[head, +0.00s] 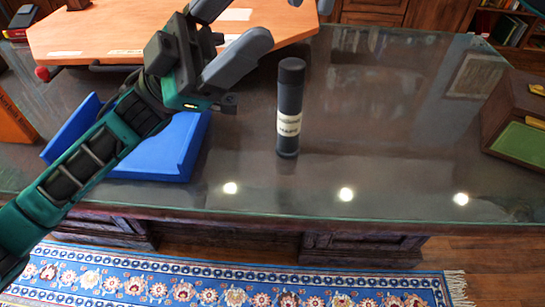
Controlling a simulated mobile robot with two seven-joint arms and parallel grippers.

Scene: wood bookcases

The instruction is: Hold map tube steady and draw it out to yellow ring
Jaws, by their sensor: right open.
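The map tube (290,108) is a dark cylinder with a black cap and a cream label, standing upright on the glass-topped desk (380,180). No yellow ring shows on it. My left gripper (240,30) reaches in from the left, above and left of the tube. Its thick grey fingers are spread, with nothing seen between them, and the upper finger runs out of the frame. Of my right gripper (311,4), only grey fingertips show at the top edge, above the tube and apart from it. The rest of it is out of view.
A blue tray (170,150) lies left of the tube, partly behind my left arm. A wooden board (100,30) is at the back left. A brown box with a green panel (520,140) stands at the right. The glass right of the tube is clear.

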